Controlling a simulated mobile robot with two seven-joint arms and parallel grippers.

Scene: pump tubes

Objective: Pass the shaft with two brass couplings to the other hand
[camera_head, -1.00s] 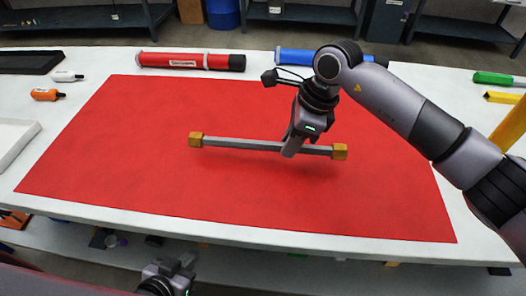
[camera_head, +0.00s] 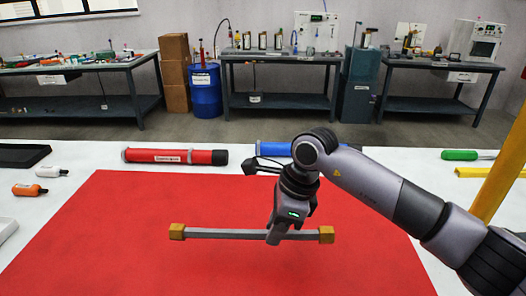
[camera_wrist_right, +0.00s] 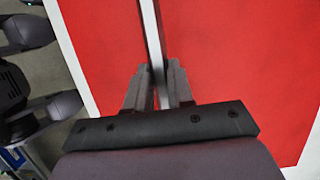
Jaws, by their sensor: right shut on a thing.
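The shaft (camera_head: 225,233) is a grey bar with a brass block coupling at each end, the left coupling (camera_head: 177,231) and the right coupling (camera_head: 326,234). It is held level above the red mat (camera_head: 110,225). My right gripper (camera_head: 274,236) is shut on the shaft, nearer its right coupling. In the right wrist view the shaft (camera_wrist_right: 152,35) runs up from between the two fingers (camera_wrist_right: 158,85); the couplings are out of that view. My left gripper is not in the head view now.
A red tube (camera_head: 180,156) and a blue tube (camera_head: 275,149) lie behind the mat. A white bottle (camera_head: 50,171) and an orange bottle (camera_head: 29,190) lie at left. A green-handled tool (camera_head: 460,155) lies at right. The mat left of the shaft is clear.

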